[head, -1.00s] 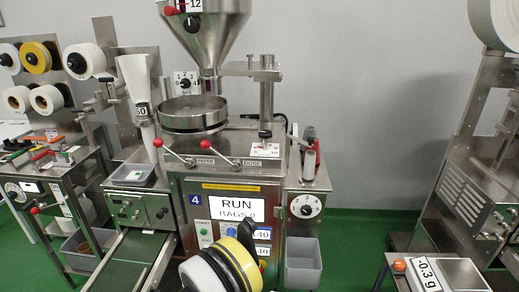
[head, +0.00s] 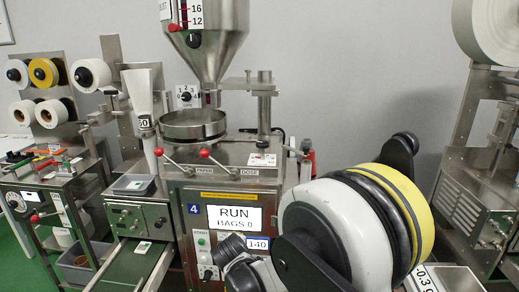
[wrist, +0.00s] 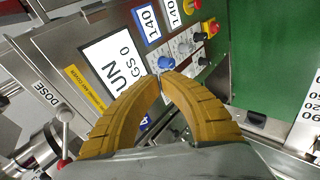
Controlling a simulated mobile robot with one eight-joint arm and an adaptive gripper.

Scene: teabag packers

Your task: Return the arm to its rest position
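My gripper (wrist: 161,80) shows in the wrist view with two curved yellow-brown fingers. Their tips meet, with nothing seen between them. Beyond the tips is the machine's front panel, with a display (wrist: 112,58) and a blue knob (wrist: 167,62). In the head view my arm (head: 340,225), white with black and yellow bands, fills the lower right centre in front of the packing machine (head: 225,180). The gripper's fingers cannot be made out there. The machine's display (head: 235,217) reads RUN, BAGS 0, and my arm covers part of the panel below and right of it.
A conveyor (head: 125,270) runs from the machine at lower left, with a small pale item (head: 143,247) on it. A reel stand (head: 55,95) is at left. A scale (head: 425,275) reading -0.3 g sits at lower right beside my arm. Bare wall is behind.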

